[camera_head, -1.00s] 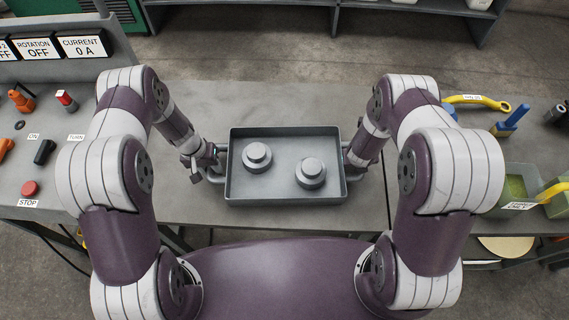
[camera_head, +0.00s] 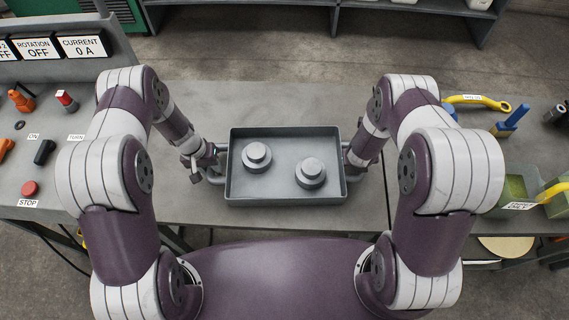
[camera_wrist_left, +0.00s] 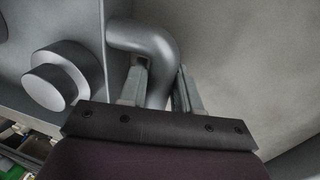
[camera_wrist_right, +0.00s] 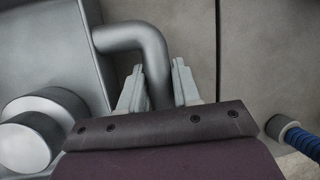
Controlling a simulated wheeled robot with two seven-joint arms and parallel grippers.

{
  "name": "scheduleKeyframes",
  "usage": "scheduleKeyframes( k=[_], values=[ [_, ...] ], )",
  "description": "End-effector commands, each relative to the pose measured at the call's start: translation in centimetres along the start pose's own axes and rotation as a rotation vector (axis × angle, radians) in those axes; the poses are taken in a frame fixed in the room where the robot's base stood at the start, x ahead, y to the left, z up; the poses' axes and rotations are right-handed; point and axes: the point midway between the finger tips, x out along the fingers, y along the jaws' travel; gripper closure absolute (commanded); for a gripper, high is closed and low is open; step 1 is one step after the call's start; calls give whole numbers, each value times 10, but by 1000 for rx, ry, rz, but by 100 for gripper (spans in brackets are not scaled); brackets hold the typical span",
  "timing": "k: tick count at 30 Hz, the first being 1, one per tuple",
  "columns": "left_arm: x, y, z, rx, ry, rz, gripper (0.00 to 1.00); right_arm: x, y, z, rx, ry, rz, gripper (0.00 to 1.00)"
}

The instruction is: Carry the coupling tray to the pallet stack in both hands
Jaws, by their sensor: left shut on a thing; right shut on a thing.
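The coupling tray (camera_head: 285,199) is a grey rectangular tray with raised walls and a bar handle at each short side. Two round stepped grey couplings, a left one (camera_head: 257,157) and a right one (camera_head: 310,173), stand in it. My left gripper (camera_head: 215,165) is at the left handle; the left wrist view shows its fingers (camera_wrist_left: 160,85) on either side of the handle bar (camera_wrist_left: 150,42). In the right wrist view my right gripper (camera_wrist_right: 159,85) is shut on the right handle (camera_wrist_right: 140,38). In the head view the right fingers are mostly hidden.
The grey bench (camera_head: 230,105) is clear around the tray. A control panel with a red STOP button (camera_head: 30,188) is at the left. At the right are a yellow-handled tool (camera_head: 478,100), a blue-handled tool (camera_head: 516,116) and a green container (camera_head: 514,188). A shelf stands behind, across the floor.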

Motion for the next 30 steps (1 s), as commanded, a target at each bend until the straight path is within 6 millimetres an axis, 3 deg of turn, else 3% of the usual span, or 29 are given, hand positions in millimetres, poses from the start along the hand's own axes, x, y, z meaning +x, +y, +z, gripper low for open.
scheduleKeyframes(
  k=[17,30],
  values=[
    [-10,2,-4,1,8,0,100,-7,-2,7,1,-10,-2,100],
    [-54,10,-4,1,8,-1,100,-48,-11,24,1,-9,-2,100]
  ],
)
